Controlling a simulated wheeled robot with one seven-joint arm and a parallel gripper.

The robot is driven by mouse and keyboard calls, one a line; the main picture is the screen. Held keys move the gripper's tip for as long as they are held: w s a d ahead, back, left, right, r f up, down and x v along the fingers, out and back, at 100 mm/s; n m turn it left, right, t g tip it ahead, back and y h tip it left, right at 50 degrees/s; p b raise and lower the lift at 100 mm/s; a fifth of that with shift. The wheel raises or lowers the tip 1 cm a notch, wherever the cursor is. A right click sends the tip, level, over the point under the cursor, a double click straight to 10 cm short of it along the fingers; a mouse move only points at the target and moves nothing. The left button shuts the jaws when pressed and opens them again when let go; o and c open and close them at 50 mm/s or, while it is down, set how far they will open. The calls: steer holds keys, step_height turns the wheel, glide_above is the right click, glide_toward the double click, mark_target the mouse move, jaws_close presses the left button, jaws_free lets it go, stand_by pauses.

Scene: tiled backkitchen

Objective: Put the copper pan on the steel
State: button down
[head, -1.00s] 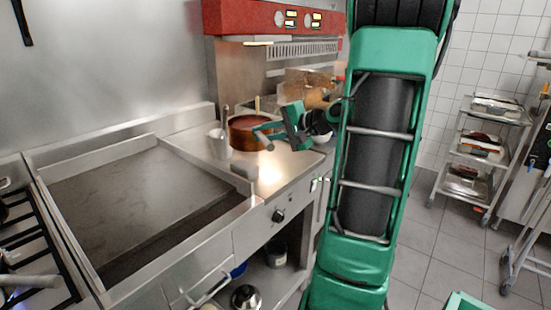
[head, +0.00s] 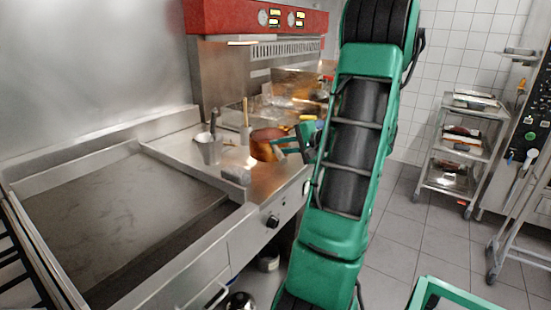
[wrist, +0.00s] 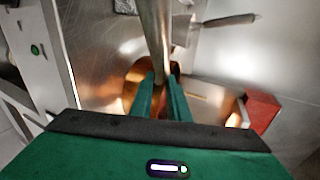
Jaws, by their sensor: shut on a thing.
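The copper pan (head: 264,146) is at the right part of the steel worktop (head: 258,190) in the head view, and it looks tilted. Whether its base touches the steel cannot be told. My gripper (head: 282,146) is at the pan's right side. In the wrist view my gripper (wrist: 160,82) is shut on the pan's long metal handle (wrist: 154,28). The copper body (wrist: 133,78) shows behind the fingers, which partly hide it.
A grey metal container (head: 210,151) with a dark-handled tool and a wooden handle (head: 246,113) stand left of the pan. A flat griddle (head: 120,205) lies further left. The red-fronted unit (head: 255,17) is above the back. A shelf trolley (head: 455,160) stands right.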

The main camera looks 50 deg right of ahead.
mark_target(269, 157)
steer(key=shift+f, duration=1.9)
steer(key=c, duration=1.7)
jaws_free()
steer(key=v, duration=1.2)
steer(key=shift+s, duration=0.1)
